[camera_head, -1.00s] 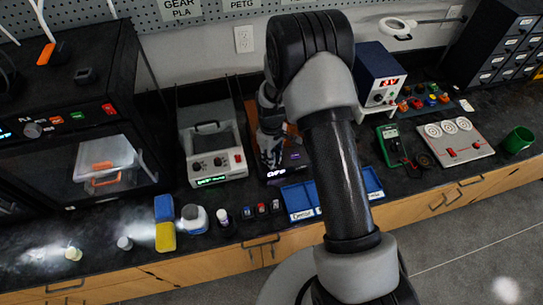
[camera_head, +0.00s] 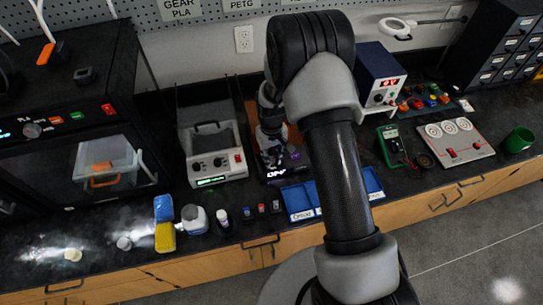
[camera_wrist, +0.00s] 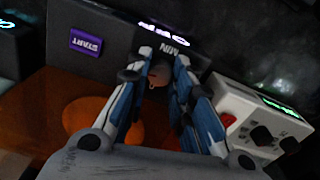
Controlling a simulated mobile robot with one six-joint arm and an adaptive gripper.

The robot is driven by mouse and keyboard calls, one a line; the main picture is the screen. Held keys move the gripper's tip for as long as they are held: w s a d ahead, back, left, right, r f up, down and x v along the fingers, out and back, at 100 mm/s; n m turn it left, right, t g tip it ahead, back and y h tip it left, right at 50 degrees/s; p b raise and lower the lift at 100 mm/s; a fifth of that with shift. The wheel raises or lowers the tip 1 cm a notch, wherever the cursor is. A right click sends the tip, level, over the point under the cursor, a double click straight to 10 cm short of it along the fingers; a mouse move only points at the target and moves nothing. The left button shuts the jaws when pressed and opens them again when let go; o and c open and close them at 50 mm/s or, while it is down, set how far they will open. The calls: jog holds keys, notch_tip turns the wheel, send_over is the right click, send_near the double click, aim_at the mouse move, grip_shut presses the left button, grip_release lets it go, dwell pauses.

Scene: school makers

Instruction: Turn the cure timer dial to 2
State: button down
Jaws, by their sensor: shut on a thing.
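The cure timer is a dark box (camera_wrist: 120,50) with an orange part beside it. Its dial (camera_wrist: 158,75) sits on the front panel near the letters MIN, between my fingertips in the wrist view. My gripper (camera_wrist: 160,72) is shut on the dial, with blue-grey fingers on both sides, hiding most of it. A purple START button (camera_wrist: 87,42) and a lit display (camera_wrist: 165,35) are on the same panel; I cannot read the display surely. In the head view my gripper (camera_head: 271,153) is at the unit's front, partly behind my arm, and the dial's pointer cannot be made out.
A white-grey device with knobs and a green display (camera_head: 213,160) stands close on the left. Blue bins (camera_head: 300,200) lie just in front at the right. Small bottles (camera_head: 225,218) line the counter edge. A green multimeter (camera_head: 391,145) and a white panel (camera_head: 458,142) are farther right.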

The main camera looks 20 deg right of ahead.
jog(key=c, duration=1.7)
grip_release()
jog(key=shift+o, duration=0.2)
notch_tip(320, 180, up, 12)
